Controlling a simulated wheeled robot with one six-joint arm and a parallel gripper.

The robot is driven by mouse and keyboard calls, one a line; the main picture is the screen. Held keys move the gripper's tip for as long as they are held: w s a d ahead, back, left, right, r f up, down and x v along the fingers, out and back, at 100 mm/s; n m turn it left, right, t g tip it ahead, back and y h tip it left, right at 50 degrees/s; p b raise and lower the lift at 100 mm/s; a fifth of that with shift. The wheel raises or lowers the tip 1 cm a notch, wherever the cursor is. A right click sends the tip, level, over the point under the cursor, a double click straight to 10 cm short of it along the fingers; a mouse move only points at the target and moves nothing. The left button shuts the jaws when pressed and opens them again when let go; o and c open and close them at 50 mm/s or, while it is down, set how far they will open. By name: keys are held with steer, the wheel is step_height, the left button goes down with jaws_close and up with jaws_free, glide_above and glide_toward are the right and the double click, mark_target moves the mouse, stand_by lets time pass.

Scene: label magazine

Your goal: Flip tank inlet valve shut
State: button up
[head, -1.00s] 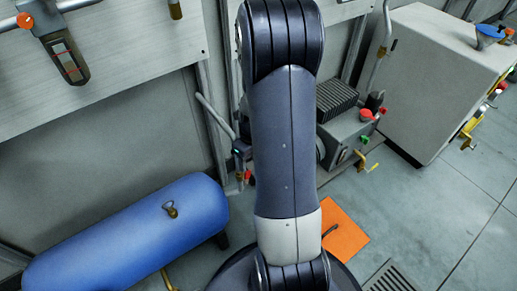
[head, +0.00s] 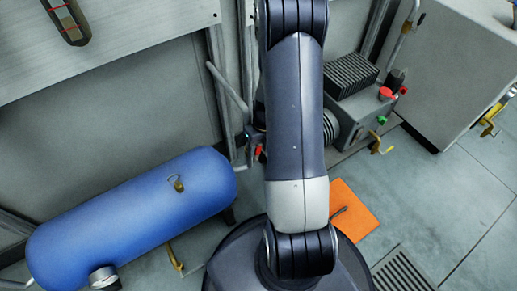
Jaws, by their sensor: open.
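The blue tank (head: 130,218) lies on its side at the lower left of the head view. A small brass-coloured fitting (head: 177,183) sits on its upper side. A yellow lever (head: 174,258) shows low at the tank's front right. A red handle (head: 259,152) shows beside a dark fitting near the wall, right of the tank and partly behind my arm. I cannot tell which of these is the inlet valve, or its position. My arm crosses the middle of the view; my gripper is out of view.
A grey machine (head: 351,115) with red and green knobs and a yellow lever stands right of my arm. A large grey cabinet (head: 450,75) is at the upper right. An orange plate (head: 355,208) and a floor grate (head: 402,272) lie on the floor. Open floor is at right.

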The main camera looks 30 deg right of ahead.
steer(key=shift+f, duration=0.1)
steer(key=shift+c, duration=0.5)
jaws_close()
